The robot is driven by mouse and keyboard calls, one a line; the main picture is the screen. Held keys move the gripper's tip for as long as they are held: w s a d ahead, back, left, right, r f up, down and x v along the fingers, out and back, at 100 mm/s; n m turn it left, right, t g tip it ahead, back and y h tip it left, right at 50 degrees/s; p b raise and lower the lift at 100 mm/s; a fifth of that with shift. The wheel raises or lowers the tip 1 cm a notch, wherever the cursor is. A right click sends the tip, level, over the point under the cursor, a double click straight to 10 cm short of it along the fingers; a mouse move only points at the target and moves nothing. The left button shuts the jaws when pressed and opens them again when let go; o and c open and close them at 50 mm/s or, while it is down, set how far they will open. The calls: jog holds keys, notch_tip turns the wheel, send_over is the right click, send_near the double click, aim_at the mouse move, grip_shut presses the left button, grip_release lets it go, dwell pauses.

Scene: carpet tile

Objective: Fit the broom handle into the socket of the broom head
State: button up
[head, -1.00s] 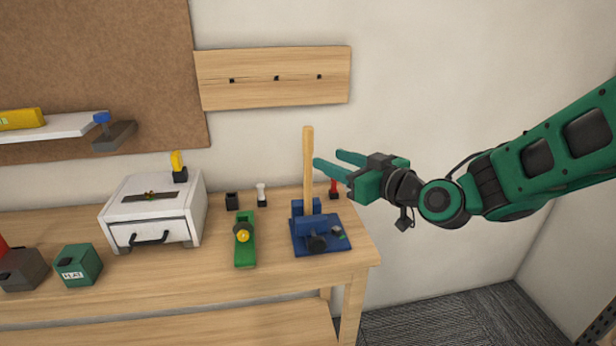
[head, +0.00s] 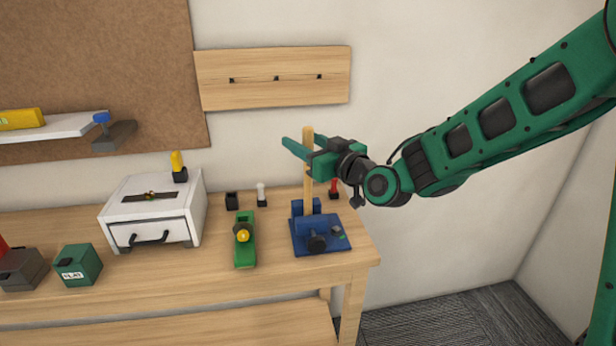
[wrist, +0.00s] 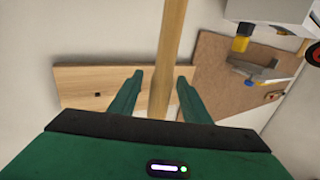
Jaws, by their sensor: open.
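The wooden broom handle (head: 309,196) stands upright in a blue clamp-like fixture (head: 330,240) at the right end of the workbench. My gripper (head: 297,146) is level with the handle's upper part, reaching in from the right, its jaws open. In the wrist view the handle (wrist: 172,40) passes between the two spread fingers (wrist: 160,80), with a gap on each side. My gripper hides part of the handle in the head view. I cannot pick out a broom head or its socket for certain; the handle's lower end is hidden in the fixture.
Left of the fixture are a green tool with a yellow knob (head: 245,250), a white drawer box (head: 150,215) and a green box (head: 78,265). A wooden peg board (head: 275,92) hangs on the wall.

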jog(key=shift+x, duration=1.05)
grip_shut()
jog(key=shift+r, duration=0.2)
